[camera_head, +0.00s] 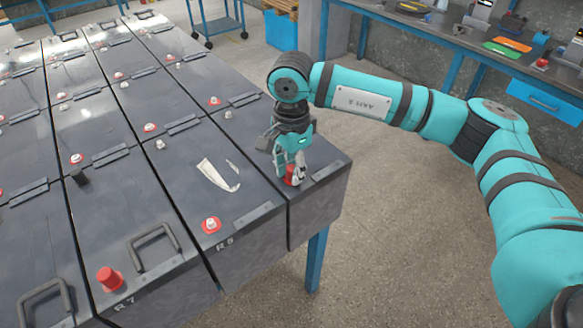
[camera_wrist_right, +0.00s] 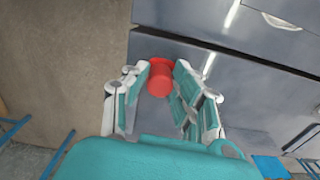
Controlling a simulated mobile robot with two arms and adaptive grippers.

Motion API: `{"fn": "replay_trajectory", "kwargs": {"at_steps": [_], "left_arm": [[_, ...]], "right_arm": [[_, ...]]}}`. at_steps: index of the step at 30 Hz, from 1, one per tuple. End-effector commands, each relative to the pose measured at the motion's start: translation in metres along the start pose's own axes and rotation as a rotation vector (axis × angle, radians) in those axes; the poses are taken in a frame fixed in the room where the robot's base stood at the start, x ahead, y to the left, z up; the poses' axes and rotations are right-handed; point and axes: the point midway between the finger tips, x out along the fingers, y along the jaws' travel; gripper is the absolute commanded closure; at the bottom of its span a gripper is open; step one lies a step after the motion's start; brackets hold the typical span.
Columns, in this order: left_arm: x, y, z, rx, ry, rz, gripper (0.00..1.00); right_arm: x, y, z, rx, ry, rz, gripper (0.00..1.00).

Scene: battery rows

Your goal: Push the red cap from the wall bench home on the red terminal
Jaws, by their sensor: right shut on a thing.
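My right gripper (camera_head: 291,174) is over the near right corner of the end battery (camera_head: 325,205). Its fingers point down and are shut on the red cap (camera_head: 291,181). In the right wrist view, the cap (camera_wrist_right: 160,82) sits between the two fingers (camera_wrist_right: 160,88), with a wider red rim at its far end against the dark battery top. The red terminal under it is hidden, and I cannot tell how far down the cap sits. My left gripper is not in view.
Another red cap (camera_head: 109,279) stands on the R7 battery. A bare terminal with a red ring (camera_head: 211,225) shows on R6, beside a torn white strip (camera_head: 216,175). A black cap (camera_head: 80,177) is farther left. The wall bench (camera_head: 455,42) is at the back right; open floor lies between.

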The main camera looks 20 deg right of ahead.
Motion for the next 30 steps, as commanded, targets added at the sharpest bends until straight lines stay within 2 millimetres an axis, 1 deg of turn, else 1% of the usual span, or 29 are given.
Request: {"fn": "replay_trajectory", "kwargs": {"at_steps": [5, 13, 14, 19, 20, 25, 26, 30], "left_arm": [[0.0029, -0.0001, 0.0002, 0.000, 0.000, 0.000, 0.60], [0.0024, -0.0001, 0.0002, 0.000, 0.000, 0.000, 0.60], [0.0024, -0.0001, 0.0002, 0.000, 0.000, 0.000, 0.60], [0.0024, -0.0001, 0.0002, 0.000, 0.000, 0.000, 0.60], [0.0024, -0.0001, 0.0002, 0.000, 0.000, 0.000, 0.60], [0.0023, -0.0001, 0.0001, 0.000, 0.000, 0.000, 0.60], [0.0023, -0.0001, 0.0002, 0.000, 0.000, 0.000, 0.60], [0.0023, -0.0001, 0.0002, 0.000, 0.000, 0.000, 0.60]], "right_arm": [[0.0036, 0.0003, 0.0000, 0.000, 0.000, 0.001, 0.91], [0.0035, 0.0005, 0.0000, 0.000, 0.000, 0.002, 0.91], [0.0035, 0.0005, 0.0000, 0.000, 0.000, 0.002, 0.72], [0.0032, 0.0004, 0.0000, 0.000, 0.000, 0.002, 0.50], [0.0032, 0.0004, 0.0000, 0.000, 0.000, 0.002, 0.48], [0.0028, 0.0002, -0.0001, 0.000, 0.000, 0.001, 0.48], [0.0028, 0.0002, -0.0001, 0.000, 0.000, 0.001, 0.45], [0.0027, 0.0002, 0.0000, 0.000, 0.000, 0.001, 0.27]]}}
